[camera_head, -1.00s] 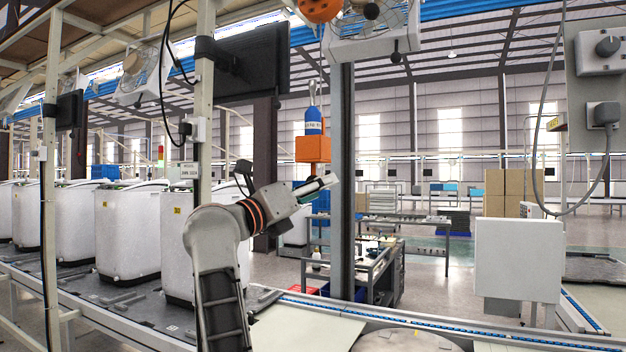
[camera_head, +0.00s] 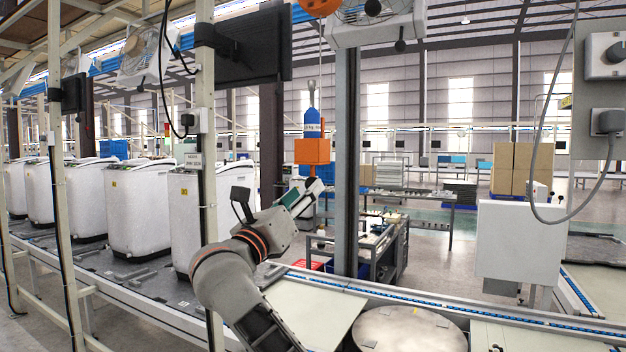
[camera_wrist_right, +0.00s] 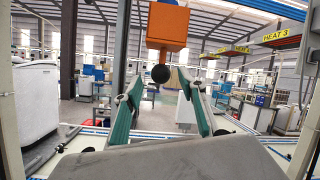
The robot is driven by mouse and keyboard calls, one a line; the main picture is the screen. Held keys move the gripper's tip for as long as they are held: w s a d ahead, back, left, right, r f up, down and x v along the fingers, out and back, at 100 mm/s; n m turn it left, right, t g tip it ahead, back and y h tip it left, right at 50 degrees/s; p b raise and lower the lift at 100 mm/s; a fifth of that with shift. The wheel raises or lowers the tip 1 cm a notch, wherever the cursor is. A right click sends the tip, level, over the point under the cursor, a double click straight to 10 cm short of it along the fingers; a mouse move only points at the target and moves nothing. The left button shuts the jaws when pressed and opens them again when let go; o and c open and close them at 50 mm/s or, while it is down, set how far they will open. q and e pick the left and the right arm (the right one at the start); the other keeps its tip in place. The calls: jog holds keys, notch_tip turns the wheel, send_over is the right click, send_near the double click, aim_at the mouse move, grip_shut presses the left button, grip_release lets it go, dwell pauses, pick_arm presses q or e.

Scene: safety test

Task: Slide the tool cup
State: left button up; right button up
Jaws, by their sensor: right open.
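A hanging tool with a blue upper part (camera_head: 312,122) and an orange block (camera_head: 312,151) hangs on a cable left of the grey post. I cannot tell whether it is the tool cup. My right gripper (camera_head: 308,190) shows just below the orange block in the head view. In the right wrist view my right gripper (camera_wrist_right: 159,88) is open, its two green fingers spread apart. The orange block (camera_wrist_right: 167,24) and a dark round knob (camera_wrist_right: 160,74) under it show ahead, between and above the fingertips. Contact is not visible. My left gripper is not in view.
A grey post (camera_head: 346,170) stands right of the tool. White machines (camera_head: 140,208) line the conveyor at left. A pale panel (camera_head: 318,312) and a round plate (camera_head: 408,330) lie in front. A white cabinet (camera_head: 521,240) stands at right, and a workbench (camera_head: 375,248) behind.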

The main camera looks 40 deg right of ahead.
aim_at(312, 180)
jog(key=x, duration=0.5)
jog(key=shift+p, duration=0.35)
jog(key=shift+a, duration=0.1)
grip_shut()
